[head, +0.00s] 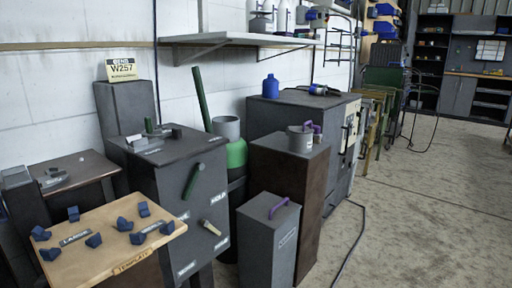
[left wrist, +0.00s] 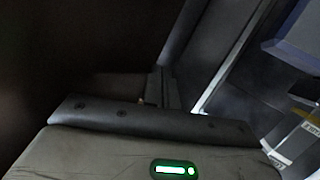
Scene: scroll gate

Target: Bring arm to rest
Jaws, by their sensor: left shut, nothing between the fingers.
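My left gripper (left wrist: 161,88) shows only in the left wrist view, as a dark, poorly lit shape near the middle. It is shut with nothing held. The head view shows neither of my arms nor grippers. A grey padded body with a lit green indicator (left wrist: 175,169) fills the bottom of the left wrist view; it looks like part of me.
A wooden-topped stand (head: 112,232) with several blue blocks is at the lower left. A dark cabinet (head: 165,205) with a green handle stands beside it. A grey box (head: 268,240) with a purple handle is at centre. Open floor (head: 430,210) lies to the right.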

